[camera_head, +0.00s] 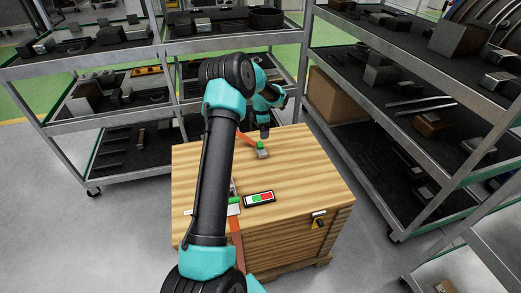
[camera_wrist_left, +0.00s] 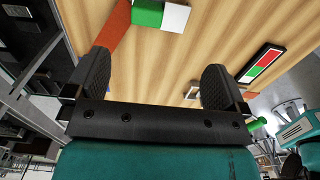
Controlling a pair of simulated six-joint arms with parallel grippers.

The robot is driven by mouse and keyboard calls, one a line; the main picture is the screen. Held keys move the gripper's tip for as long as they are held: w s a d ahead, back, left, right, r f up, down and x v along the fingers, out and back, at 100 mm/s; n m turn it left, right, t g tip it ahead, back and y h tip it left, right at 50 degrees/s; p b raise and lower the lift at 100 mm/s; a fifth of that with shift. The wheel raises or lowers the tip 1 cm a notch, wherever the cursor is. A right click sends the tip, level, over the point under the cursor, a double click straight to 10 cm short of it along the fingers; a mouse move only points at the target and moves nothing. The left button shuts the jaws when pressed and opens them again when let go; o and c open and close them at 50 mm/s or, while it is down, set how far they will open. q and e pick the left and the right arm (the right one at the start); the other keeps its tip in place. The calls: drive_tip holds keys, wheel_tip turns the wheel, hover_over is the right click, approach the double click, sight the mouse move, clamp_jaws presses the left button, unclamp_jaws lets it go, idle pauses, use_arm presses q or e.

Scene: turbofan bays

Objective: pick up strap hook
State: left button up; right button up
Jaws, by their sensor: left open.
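An orange strap (camera_head: 246,138) lies over the far part of a wooden crate (camera_head: 300,165). It ends in a green piece and a grey strap hook (camera_head: 263,154). My left gripper (camera_head: 264,133) hangs just above and behind this hook. In the left wrist view my left gripper (camera_wrist_left: 155,82) is open, with nothing between its fingers. An orange strap (camera_wrist_left: 114,28) with a green piece (camera_wrist_left: 147,12) and a pale end (camera_wrist_left: 175,17) lies beyond the fingertips, apart from them. My right gripper is not in view.
Near the crate's front lie a red, green and white panel (camera_head: 259,198) and another green piece (camera_head: 234,200) with an orange strap (camera_head: 237,240) running down. A metal latch (camera_head: 319,219) sits at the front corner. Loaded shelves (camera_head: 395,140) stand behind and right.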

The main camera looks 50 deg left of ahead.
sight(261, 146)
use_arm(q)
wheel_tip(261, 146, down, 7)
drive_tip(key=shift+r, duration=0.1)
idle(0.4)
drive_tip(key=shift+f, duration=2.6)
drive_tip(key=shift+c, duration=0.4)
drive_tip(key=c, duration=0.6)
